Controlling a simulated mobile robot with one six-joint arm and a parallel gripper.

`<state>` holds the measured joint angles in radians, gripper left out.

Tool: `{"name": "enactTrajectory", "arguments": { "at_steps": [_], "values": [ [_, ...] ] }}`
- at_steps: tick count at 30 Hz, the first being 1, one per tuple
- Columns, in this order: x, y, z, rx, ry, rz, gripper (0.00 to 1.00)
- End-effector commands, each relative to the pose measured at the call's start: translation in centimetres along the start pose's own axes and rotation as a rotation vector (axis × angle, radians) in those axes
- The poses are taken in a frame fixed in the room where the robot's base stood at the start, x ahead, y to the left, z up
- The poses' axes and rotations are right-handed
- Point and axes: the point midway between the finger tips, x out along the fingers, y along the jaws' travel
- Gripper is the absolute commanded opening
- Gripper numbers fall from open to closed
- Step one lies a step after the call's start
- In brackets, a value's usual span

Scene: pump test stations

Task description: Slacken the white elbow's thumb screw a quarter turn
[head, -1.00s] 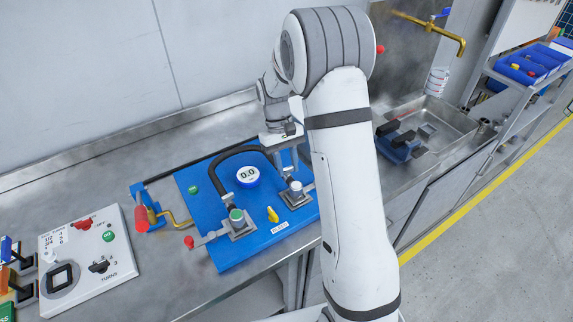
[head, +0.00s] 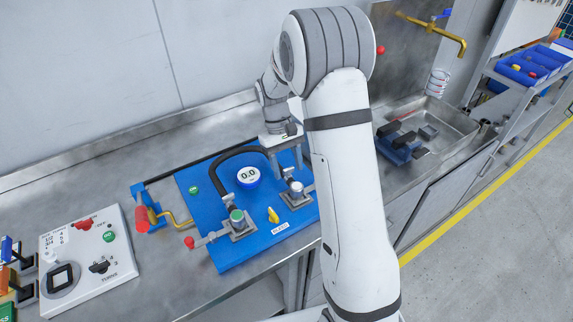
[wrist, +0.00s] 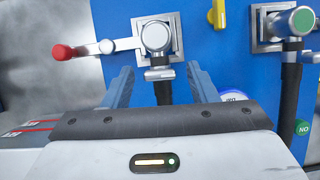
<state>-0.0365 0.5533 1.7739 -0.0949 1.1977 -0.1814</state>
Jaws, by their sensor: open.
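The white elbow (head: 296,188) sits on a grey square mount on the blue board (head: 240,258), partly beside my arm. In the wrist view the white elbow (wrist: 156,37) shows its round pale cap. A small metal piece (wrist: 159,74), which looks like its thumb screw, sticks out below the cap, above the black hose. My gripper (wrist: 159,68) is open, with one blue-grey finger on each side of this piece and a gap to both. In the head view my gripper (head: 287,160) is just behind the white elbow; its fingertips are hard to make out.
A red-ended lever (wrist: 62,52) reaches left from the white elbow in the wrist view. A green-capped elbow (head: 237,215), a gauge (head: 248,177) and a yellow bleed knob (head: 273,214) share the board. A switch box (head: 88,245) stands left; a sink (head: 440,130) lies right.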

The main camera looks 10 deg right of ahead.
Motion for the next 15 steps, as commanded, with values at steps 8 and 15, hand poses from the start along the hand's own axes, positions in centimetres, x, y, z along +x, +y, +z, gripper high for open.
{"name": "enactTrajectory", "arguments": {
  "at_steps": [8, 15],
  "values": [
    [-0.7, 0.0, -0.1, 0.0, 0.002, 0.0, 0.53],
    [-4.5, 0.0, -0.1, 0.0, 0.004, 0.001, 0.53]
  ]
}}
